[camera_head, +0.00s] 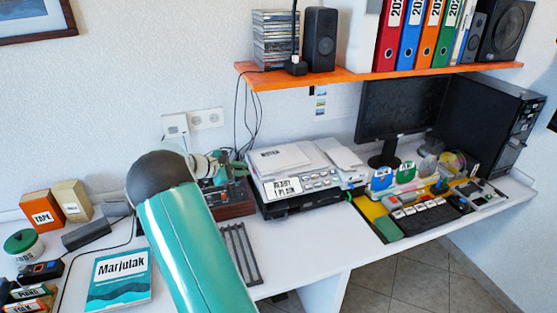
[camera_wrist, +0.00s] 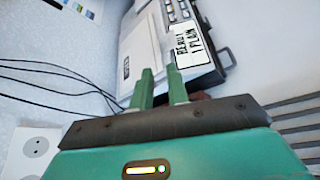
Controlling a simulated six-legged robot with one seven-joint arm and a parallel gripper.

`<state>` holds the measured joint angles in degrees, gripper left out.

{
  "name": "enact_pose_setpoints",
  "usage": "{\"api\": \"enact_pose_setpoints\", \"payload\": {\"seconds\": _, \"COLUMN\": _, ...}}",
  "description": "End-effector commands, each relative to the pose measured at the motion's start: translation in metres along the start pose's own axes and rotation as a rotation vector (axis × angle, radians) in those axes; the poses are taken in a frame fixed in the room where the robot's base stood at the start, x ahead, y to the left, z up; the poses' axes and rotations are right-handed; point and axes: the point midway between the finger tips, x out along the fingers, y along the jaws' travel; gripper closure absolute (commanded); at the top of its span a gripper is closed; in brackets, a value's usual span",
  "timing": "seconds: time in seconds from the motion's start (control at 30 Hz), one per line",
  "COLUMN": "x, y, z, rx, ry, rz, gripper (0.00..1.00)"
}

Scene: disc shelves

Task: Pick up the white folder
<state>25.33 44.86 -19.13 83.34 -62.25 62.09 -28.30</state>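A row of upright folders stands on the orange shelf: red (camera_head: 391,35), blue (camera_head: 412,35), orange (camera_head: 432,35) and green (camera_head: 448,35). A thin whitish folder (camera_head: 463,38) stands just right of the green one. A wider plain white upright thing (camera_head: 357,38) is left of the red one; I cannot tell if it is a folder. My gripper (camera_head: 238,168) is low over the desk, left of the printer and well below the shelf. In the wrist view its green fingers (camera_wrist: 160,86) are apart with nothing between them.
The orange shelf (camera_head: 340,76) also holds CD cases (camera_head: 275,40) and speakers (camera_head: 320,38). Below are a printer (camera_head: 300,180), a monitor (camera_head: 400,108) and a black computer case (camera_head: 490,115). A teal book (camera_head: 118,280) lies at the left. Cables hang by the wall.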

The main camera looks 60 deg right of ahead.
Motion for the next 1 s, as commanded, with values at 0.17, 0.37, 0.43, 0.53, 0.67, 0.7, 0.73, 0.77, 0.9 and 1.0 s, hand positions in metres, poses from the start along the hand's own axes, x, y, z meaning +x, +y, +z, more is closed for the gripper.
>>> {"api": "enact_pose_setpoints", "payload": {"seconds": 0.17, "x": 0.029, "y": 0.005, "z": -0.009, "rx": -0.067, "ry": -0.068, "rz": 0.028, "gripper": 0.84}}
{"api": "enact_pose_setpoints", "payload": {"seconds": 0.37, "x": 0.056, "y": 0.005, "z": -0.007, "rx": -0.073, "ry": -0.074, "rz": 0.03, "gripper": 0.84}}
{"api": "enact_pose_setpoints", "payload": {"seconds": 0.43, "x": 0.07, "y": 0.006, "z": -0.006, "rx": -0.072, "ry": -0.074, "rz": 0.029, "gripper": 0.84}}
{"api": "enact_pose_setpoints", "payload": {"seconds": 0.53, "x": 0.089, "y": 0.006, "z": -0.005, "rx": -0.072, "ry": -0.073, "rz": 0.03, "gripper": 0.84}}
{"api": "enact_pose_setpoints", "payload": {"seconds": 0.67, "x": 0.107, "y": 0.007, "z": -0.004, "rx": -0.072, "ry": -0.072, "rz": 0.03, "gripper": 0.84}}
{"api": "enact_pose_setpoints", "payload": {"seconds": 0.7, "x": 0.11, "y": 0.007, "z": -0.004, "rx": -0.071, "ry": -0.071, "rz": 0.031, "gripper": 0.84}}
{"api": "enact_pose_setpoints", "payload": {"seconds": 0.73, "x": 0.112, "y": 0.007, "z": -0.004, "rx": -0.071, "ry": -0.07, "rz": 0.031, "gripper": 0.84}}
{"api": "enact_pose_setpoints", "payload": {"seconds": 0.77, "x": 0.113, "y": 0.007, "z": -0.004, "rx": -0.071, "ry": -0.07, "rz": 0.031, "gripper": 0.84}}
{"api": "enact_pose_setpoints", "payload": {"seconds": 0.9, "x": 0.127, "y": 0.007, "z": -0.002, "rx": -0.071, "ry": -0.071, "rz": 0.03, "gripper": 0.84}}
{"api": "enact_pose_setpoints", "payload": {"seconds": 1.0, "x": 0.144, "y": 0.007, "z": 0.001, "rx": -0.07, "ry": -0.072, "rz": 0.028, "gripper": 0.84}}
